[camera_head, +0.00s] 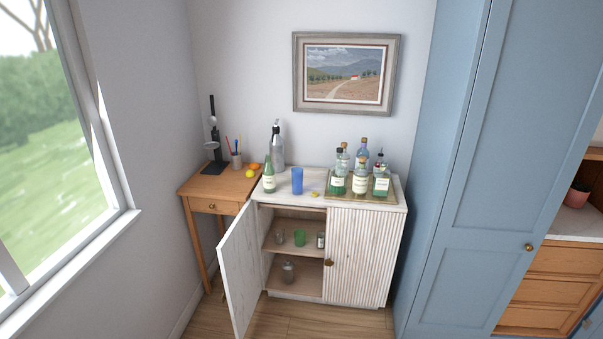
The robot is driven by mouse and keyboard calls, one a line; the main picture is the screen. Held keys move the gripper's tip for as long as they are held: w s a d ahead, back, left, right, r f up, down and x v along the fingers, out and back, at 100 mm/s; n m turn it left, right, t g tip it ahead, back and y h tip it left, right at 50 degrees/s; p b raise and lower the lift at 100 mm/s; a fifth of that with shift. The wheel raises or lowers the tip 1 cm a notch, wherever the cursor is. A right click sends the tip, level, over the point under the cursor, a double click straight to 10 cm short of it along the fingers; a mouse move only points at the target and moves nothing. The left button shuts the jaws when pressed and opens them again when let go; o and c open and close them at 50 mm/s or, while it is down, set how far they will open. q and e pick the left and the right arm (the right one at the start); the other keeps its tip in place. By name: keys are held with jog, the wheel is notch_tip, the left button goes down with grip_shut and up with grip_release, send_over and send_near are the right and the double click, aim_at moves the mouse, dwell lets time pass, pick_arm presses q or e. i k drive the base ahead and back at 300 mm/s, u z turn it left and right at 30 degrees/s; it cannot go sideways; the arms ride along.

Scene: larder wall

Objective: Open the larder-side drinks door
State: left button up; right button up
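The drinks cabinet (268,300) is white and stands against the back wall, beside the tall blue larder (440,190). Its right door (365,258), on the larder side, is fluted and shut. A small dark brass knob (328,262) sits near that door's left edge. The left door (239,272) stands wide open, swung out toward me. Behind it, shelves hold a green tumbler (299,238), small glasses and a shaker (288,271). The space behind the right door is hidden. Neither of my grippers is in view.
Bottles (360,177) stand on a tray on the cabinet top, near a blue tumbler (297,181) and a green bottle (268,173). A wooden side table (213,187) stands left. Wooden floor (300,325) shows in front.

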aim_at(361, 251)
jog(key=i, duration=2.2)
jog(key=u, duration=2.2)
jog(key=i, duration=1.1)
jog(key=z, duration=3.4)
